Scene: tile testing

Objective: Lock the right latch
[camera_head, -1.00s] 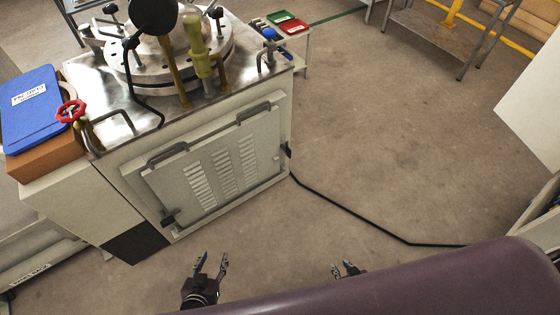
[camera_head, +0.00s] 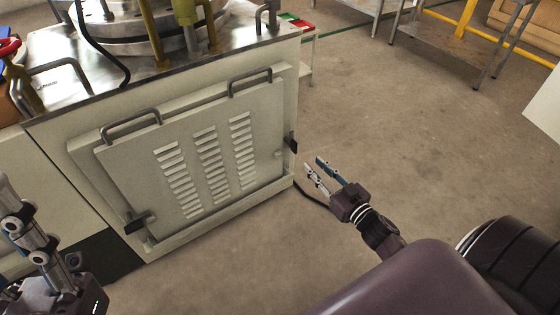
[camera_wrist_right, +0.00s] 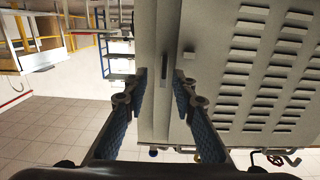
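The right latch (camera_head: 291,143) is a small dark piece at the right edge of the slatted front panel (camera_head: 170,150) of a machine. In the right wrist view, a dark bar that looks like this latch (camera_wrist_right: 165,69) shows between and beyond my fingertips. My right gripper (camera_head: 314,168) is open and empty, just right of and below the latch, apart from it in the head view. Its blue-padded fingers also show in the wrist view (camera_wrist_right: 160,85). My left gripper (camera_head: 30,235) is at the lower left, partly cut off; its opening is unclear.
A left latch (camera_head: 140,221) sits at the panel's lower left. Two grey handles, left (camera_head: 131,123) and right (camera_head: 250,82), are along the panel's top.

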